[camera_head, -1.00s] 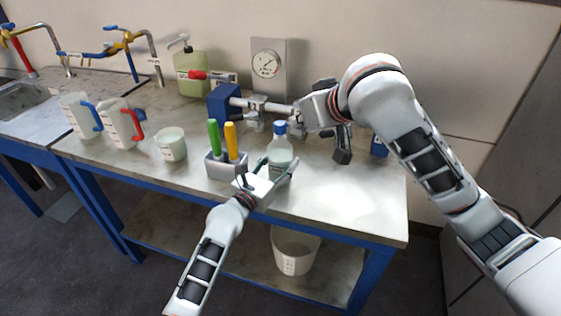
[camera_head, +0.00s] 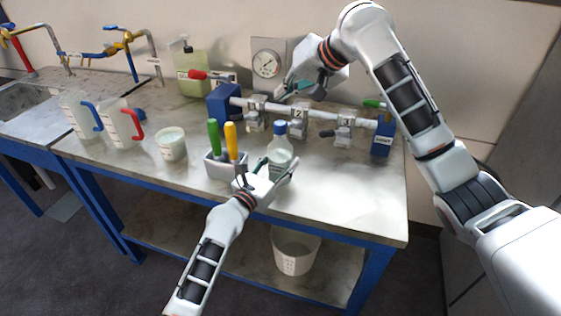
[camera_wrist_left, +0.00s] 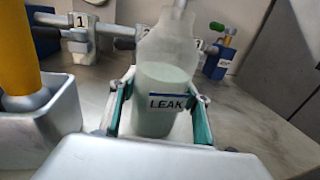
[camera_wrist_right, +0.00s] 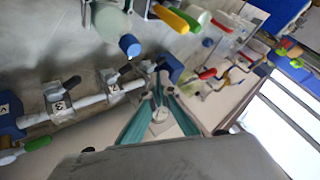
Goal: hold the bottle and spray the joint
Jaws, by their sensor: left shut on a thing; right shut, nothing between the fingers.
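A clear bottle (camera_head: 280,157) with pale liquid and a blue cap stands upright at the table's front; its LEAK label shows in the left wrist view (camera_wrist_left: 167,102). My left gripper (camera_head: 276,171) is shut around its lower body. A grey pipe (camera_head: 322,114) runs behind it, with flanged joints tagged 1 (camera_head: 256,112), 2 (camera_head: 298,122) and 3 (camera_head: 344,131). My right gripper (camera_head: 283,91) is shut and empty, above and behind the pipe, between joints 1 and 2 in the picture. Its fingertips (camera_wrist_right: 160,88) show close together in the right wrist view.
A grey holder (camera_head: 226,170) with green and yellow handles stands just left of the bottle. A white beaker (camera_head: 172,145) and two jugs are further left. A gauge (camera_head: 267,66) and a green jug (camera_head: 192,73) stand at the back. The front right tabletop is clear.

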